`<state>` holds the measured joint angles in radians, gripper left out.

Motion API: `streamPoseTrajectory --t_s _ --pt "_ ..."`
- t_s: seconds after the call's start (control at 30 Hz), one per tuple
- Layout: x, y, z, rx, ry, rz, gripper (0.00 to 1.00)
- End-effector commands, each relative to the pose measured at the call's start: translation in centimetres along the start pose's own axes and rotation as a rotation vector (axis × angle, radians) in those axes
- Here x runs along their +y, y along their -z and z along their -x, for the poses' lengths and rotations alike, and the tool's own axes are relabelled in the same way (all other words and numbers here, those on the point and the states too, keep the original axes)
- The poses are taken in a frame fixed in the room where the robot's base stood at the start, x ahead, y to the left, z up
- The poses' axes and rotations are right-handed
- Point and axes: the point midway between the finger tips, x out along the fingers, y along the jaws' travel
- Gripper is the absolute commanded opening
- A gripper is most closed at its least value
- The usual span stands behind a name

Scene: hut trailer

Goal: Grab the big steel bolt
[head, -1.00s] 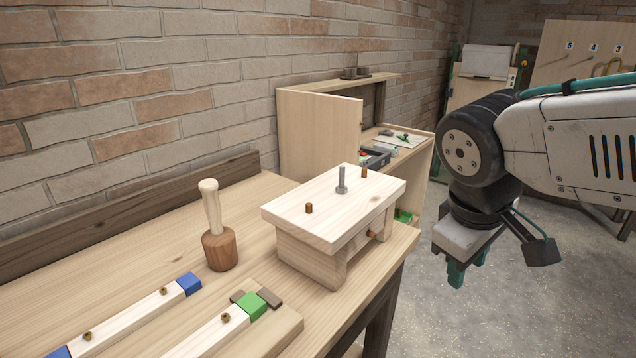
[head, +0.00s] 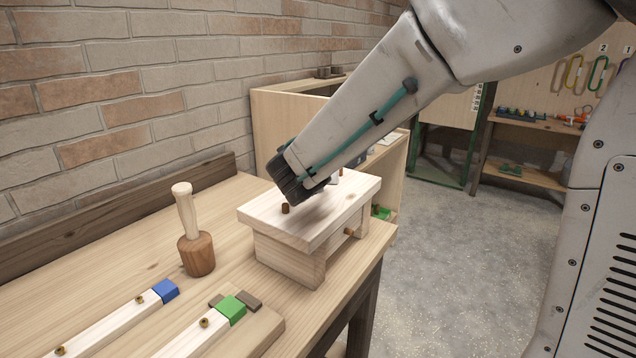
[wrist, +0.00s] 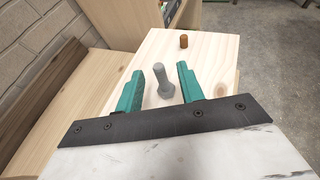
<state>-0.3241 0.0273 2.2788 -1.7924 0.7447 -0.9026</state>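The big steel bolt (wrist: 135,91) stands up from the top of a light wooden block stand (head: 340,203). In the wrist view it is grey, with a wider collar at its base. My gripper (wrist: 170,72) is open, with its two green fingers on either side of the bolt's line in that view. I cannot tell whether the fingers are level with the bolt or above it. They do not appear to touch it.
A brown wooden peg (wrist: 184,41) stands beyond the bolt, and another peg (head: 285,208) stands at the near left of the stand's top. A wooden mallet (head: 196,250) stands left of the stand. Strips with blue (head: 165,290) and green (head: 231,309) ends lie in front.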

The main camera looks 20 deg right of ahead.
Motion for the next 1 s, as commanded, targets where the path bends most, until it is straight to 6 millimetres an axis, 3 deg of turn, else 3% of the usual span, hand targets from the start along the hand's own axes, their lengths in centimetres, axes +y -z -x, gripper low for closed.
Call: streamPoseTrajectory --t_s 0.3,0.57,0.7,1.0 --pt "0.0 0.2 -4.3 0.001 0.002 -0.002 0.38" --pt "0.1 0.2 -4.6 0.000 0.001 -0.003 0.38" --pt "0.1 0.2 -4.6 0.000 0.001 -0.003 0.02" --pt "0.1 0.1 -4.5 0.000 0.001 -0.004 0.00"
